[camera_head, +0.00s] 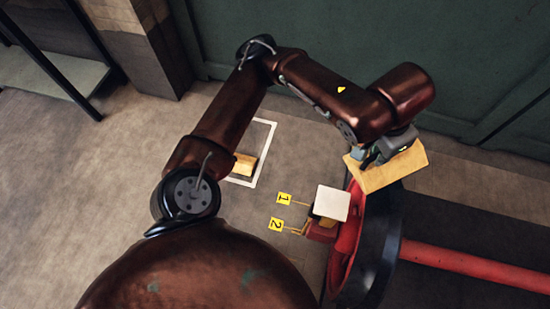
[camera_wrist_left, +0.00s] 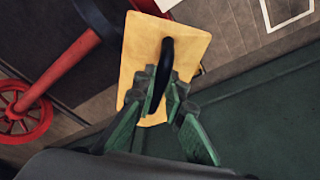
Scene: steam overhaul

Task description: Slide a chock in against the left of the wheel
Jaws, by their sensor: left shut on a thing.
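A yellow wooden chock (camera_head: 408,168) with a dark handle (camera_wrist_left: 167,55) is held up in the air over the far end of the wheel (camera_head: 374,262). My left gripper (camera_head: 375,155) is shut on it, and in the left wrist view its green fingers (camera_wrist_left: 160,98) close at the handle. The wheel is red with a dark rim and partly hidden by the chock. A second yellow wooden block (camera_head: 244,164) lies on the floor inside a white outline (camera_head: 264,152). My right gripper is not in view.
A white-topped block (camera_head: 332,203) with yellow tags 1 (camera_head: 284,198) and 2 (camera_head: 276,224) stands left of the wheel. A red axle (camera_head: 475,268) runs right. A green wall (camera_head: 300,35) closes the back.

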